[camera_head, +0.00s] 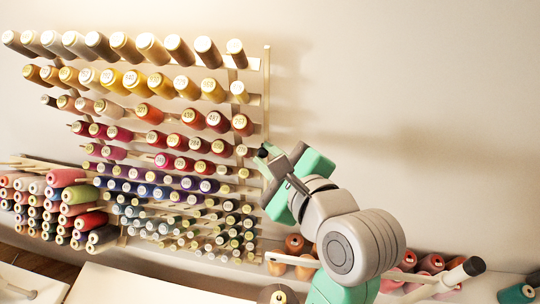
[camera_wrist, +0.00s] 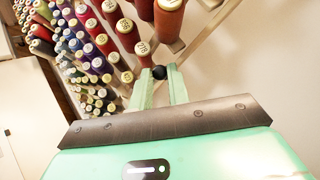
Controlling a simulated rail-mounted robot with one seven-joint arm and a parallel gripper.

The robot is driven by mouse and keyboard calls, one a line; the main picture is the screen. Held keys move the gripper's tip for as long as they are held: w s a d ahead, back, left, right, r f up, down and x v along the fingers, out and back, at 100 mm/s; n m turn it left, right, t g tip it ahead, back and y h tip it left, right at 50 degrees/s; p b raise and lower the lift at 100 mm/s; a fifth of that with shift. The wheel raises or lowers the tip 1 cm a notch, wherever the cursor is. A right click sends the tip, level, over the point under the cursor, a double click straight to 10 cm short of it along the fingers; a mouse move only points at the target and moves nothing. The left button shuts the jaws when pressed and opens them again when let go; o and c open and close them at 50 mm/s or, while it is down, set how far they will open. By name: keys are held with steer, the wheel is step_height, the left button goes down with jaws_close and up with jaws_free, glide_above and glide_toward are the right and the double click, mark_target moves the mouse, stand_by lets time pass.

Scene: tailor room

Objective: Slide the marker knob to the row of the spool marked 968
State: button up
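The marker knob (camera_wrist: 159,72) is a small black ball at the right edge of the spool rack. In the wrist view it sits between the tips of my gripper's (camera_wrist: 160,76) two green fingers, which appear closed on it. In the head view my gripper (camera_head: 268,158) reaches the rack's right wooden upright (camera_head: 266,95), around the height of the dark red and pink rows; it largely hides the knob there.
The rack's rows run from grey and brown at the top, through yellow, red and purple, to small green spools below. More cones (camera_head: 295,243) lie below my arm. The wall (camera_head: 420,90) to the right is bare.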

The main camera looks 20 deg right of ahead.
steer(key=r+p, duration=1)
steer(key=shift+w+d+r, duration=0.1)
steer(key=shift+w+d, duration=0.15)
steer(key=shift+w, duration=0.1)
jaws_close()
steer(key=shift+f, duration=0.2)
steer(key=o, duration=0.8)
jaws_free()
steer(key=b+v, duration=0.1)
steer(key=v, duration=0.6)
steer(key=shift+s+r, duration=0.15)
steer(key=shift+s, duration=0.2)
